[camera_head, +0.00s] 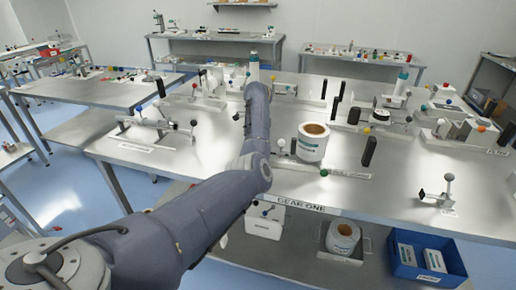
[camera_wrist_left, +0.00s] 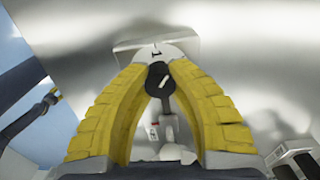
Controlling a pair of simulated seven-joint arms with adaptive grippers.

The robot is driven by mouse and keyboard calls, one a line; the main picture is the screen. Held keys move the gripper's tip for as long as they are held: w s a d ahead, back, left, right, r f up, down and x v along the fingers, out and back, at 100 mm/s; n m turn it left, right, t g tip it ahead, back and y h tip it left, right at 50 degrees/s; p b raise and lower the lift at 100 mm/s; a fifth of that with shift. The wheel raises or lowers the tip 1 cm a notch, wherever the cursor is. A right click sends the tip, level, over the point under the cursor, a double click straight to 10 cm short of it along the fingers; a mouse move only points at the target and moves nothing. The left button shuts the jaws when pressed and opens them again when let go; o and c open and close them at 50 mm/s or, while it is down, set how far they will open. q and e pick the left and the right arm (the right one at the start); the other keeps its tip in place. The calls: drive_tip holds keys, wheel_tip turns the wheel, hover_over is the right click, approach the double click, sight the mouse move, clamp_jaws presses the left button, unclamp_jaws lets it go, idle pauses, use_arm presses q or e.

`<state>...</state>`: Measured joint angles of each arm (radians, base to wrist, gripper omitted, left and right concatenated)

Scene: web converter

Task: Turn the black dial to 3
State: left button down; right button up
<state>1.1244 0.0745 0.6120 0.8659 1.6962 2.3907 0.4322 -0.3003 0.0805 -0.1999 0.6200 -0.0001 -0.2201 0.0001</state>
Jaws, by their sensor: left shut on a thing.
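The black dial (camera_wrist_left: 157,75) is in the upper middle of the left wrist view, in front of a pale grey plate (camera_wrist_left: 127,46). A short white mark shows on the dial's lower right, and a small dark mark shows on the plate just above it. The yellow fingers of my left gripper (camera_wrist_left: 160,67) are shut on the dial, one tip on each side. In the head view my left arm reaches over the table, and its gripper and the dial are hidden or too small to make out. My right gripper is in neither view.
The steel table (camera_head: 315,228) is crowded. A white roll (camera_head: 313,148) stands right of my arm, with upright black handles (camera_head: 369,152) nearby. A slide fixture (camera_head: 150,130) lies to the left. A blue crate (camera_head: 425,270) sits on the lower shelf.

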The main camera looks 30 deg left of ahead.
use_arm(q)
drive_tip(key=m, duration=0.4)
drive_tip(key=shift+m, duration=0.3)
drive_tip(key=m, duration=0.3)
drive_tip(key=shift+m, duration=0.4)
drive_tip(key=m, duration=0.4)
drive_tip(key=shift+m, duration=2)
drive_tip(key=c, duration=1.1)
unclamp_jaws()
drive_tip(key=shift+o, duration=0.2)
wheel_tip(320, 180, up, 12)
